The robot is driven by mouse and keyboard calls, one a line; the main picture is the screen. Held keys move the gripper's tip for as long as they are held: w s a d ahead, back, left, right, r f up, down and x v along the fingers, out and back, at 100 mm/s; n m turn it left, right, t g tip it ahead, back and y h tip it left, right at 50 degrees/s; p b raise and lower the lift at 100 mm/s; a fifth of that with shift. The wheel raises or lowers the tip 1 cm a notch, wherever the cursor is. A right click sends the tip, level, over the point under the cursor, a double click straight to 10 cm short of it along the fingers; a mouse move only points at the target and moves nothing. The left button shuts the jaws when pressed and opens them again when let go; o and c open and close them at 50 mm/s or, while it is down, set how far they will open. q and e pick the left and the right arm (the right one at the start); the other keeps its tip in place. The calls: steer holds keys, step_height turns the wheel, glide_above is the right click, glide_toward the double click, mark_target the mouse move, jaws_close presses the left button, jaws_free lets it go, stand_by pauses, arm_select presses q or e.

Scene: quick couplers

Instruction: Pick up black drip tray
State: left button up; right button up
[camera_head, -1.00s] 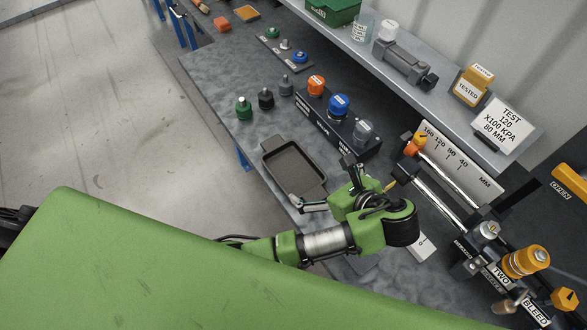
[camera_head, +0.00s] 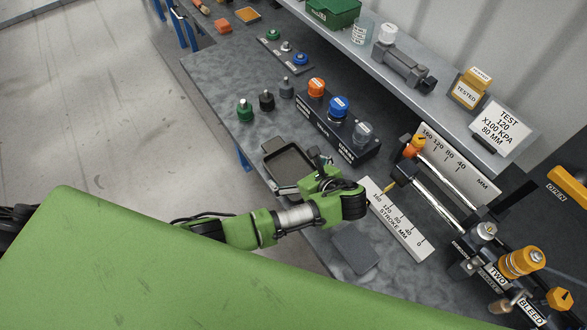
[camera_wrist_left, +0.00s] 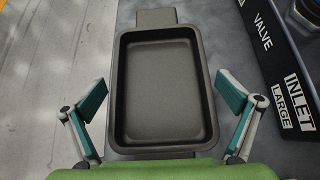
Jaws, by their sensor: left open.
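The black drip tray (camera_head: 286,160) lies on the grey workbench near its front edge, a shallow rectangular pan with a tab at its far end. It looks empty in the left wrist view (camera_wrist_left: 162,145). My left gripper (camera_head: 296,181) is open over the tray's near end, which it partly hides in the head view. In the left wrist view the two teal-padded fingers of the gripper (camera_wrist_left: 160,100) stand on either side of the tray, with a gap on each side. My right gripper is not in view.
A dark block with orange, blue and grey couplers (camera_head: 338,128) stands close beside the tray. Several loose couplers (camera_head: 266,100) stand beyond it. A stroke scale plate (camera_head: 397,219) and a cylinder rig (camera_head: 440,190) are to the right. A raised shelf (camera_head: 440,100) runs behind.

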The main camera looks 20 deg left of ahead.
arm_select(q)
steer(key=shift+w+a+f, duration=0.15)
steer(key=shift+f, duration=0.05)
steer(key=c, duration=1.3)
